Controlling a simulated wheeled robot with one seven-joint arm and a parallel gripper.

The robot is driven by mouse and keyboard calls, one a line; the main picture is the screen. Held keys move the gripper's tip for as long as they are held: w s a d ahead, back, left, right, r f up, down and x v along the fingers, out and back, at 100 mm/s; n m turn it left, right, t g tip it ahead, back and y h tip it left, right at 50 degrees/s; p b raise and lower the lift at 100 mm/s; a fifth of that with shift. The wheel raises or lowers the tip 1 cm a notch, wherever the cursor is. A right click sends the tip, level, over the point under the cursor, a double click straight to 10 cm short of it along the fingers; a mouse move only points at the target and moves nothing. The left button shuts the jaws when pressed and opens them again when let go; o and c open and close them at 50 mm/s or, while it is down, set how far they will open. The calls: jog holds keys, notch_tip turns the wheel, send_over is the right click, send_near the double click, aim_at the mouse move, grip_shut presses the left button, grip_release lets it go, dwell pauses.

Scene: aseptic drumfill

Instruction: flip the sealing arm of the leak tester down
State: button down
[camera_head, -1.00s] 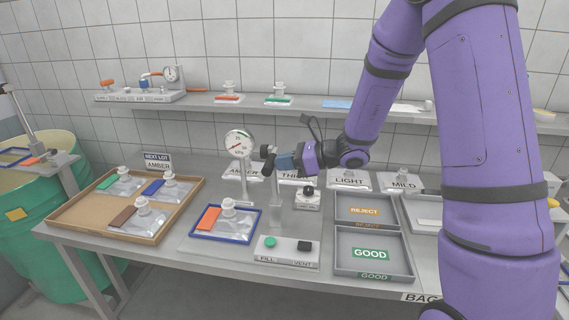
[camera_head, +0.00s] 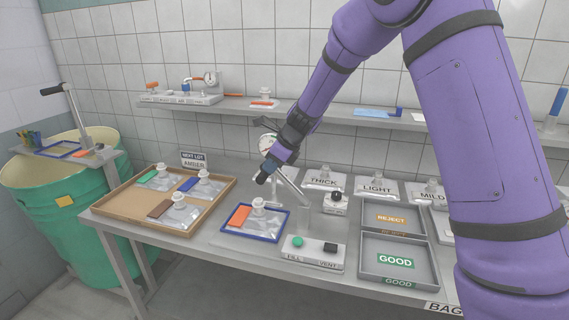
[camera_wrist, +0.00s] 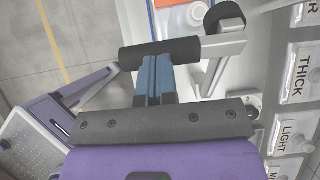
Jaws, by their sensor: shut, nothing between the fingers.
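The leak tester's sealing arm (camera_head: 289,186) is a grey bar slanting up and left from its post, partly hidden by my gripper (camera_head: 264,178). In the wrist view, the sealing arm (camera_wrist: 222,62) carries a black handle bar (camera_wrist: 160,53) and a dark round pad (camera_wrist: 225,15). My gripper's blue fingers (camera_wrist: 154,80) are shut and empty, with their tips against or very close to the handle's side; I cannot tell if they touch. Below and left, the blue-rimmed tray (camera_head: 233,235) holds a clear bag (camera_head: 262,222) with an orange strip and white cap. The gauge (camera_head: 267,142) is partly hidden.
The fill and vent button box (camera_head: 313,253) stands in front of the post. The grey REJECT (camera_head: 391,218) and GOOD (camera_head: 397,261) trays are to the right. A cardboard tray (camera_head: 120,203) of bags is to the left. A shelf (camera_head: 340,116) runs behind.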

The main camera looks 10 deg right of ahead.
jog(key=w+a+f+g+h, duration=0.3)
jog(key=a+f+h, duration=0.3)
jog(key=f, duration=0.5)
jog(key=shift+w+a+g+h, duration=0.4)
jog(key=shift+w+a, duration=0.1)
jog(key=shift+a, duration=0.15)
jog(key=shift+s+a+f, duration=0.1)
jog(key=shift+f, duration=0.2)
jog(key=shift+r, duration=0.15)
